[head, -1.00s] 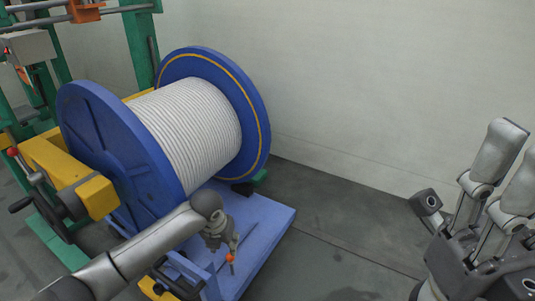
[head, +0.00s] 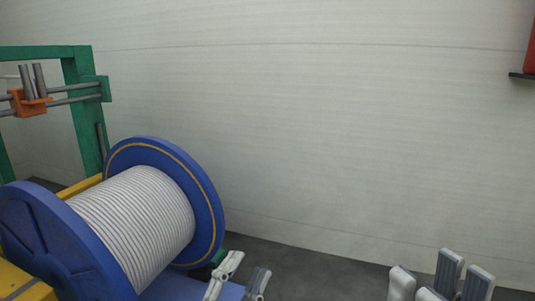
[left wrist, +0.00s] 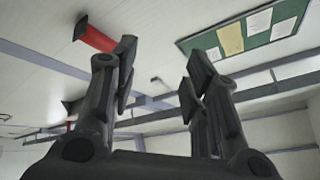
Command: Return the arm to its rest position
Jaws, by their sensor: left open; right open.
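My left gripper (head: 247,268) shows at the bottom edge of the head view, fingers pointing up, just right of the blue reel. In the left wrist view my left gripper (left wrist: 160,75) is open, with nothing between its fingers and the ceiling behind them. My right gripper (head: 432,275) shows at the bottom right of the head view, fingers up, open and empty. Both arms below the fingers are out of the picture.
A blue reel (head: 207,200) wound with white strand (head: 145,215) stands at the lower left. A green frame (head: 85,130) with an orange bracket (head: 30,103) rises behind it. Dark floor (head: 310,268) and a pale wall (head: 330,130) lie to the right.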

